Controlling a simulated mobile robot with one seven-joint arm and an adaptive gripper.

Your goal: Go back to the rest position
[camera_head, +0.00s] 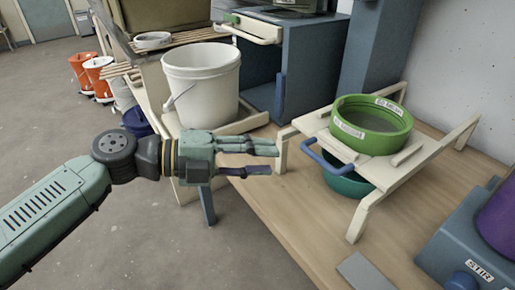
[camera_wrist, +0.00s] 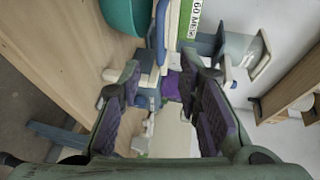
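My gripper (camera_head: 277,160) is open and empty in the head view. It is held out to the right over the near left edge of the wooden table (camera_head: 290,215), in front of the white bucket and left of the sieve stand. In the wrist view my gripper (camera_wrist: 160,95) shows two dark purple finger pads spread wide apart with nothing between them. My arm reaches in from the lower left and is bent at the wrist joint.
A green sieve (camera_head: 372,125) sits on a wooden stand (camera_head: 400,165) above a teal bowl (camera_head: 345,182). A white bucket (camera_head: 200,85) stands behind my gripper. A blue stirring machine (camera_head: 465,235) is at the right. Orange buckets (camera_head: 98,75) stand on the floor, which is clear at lower left.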

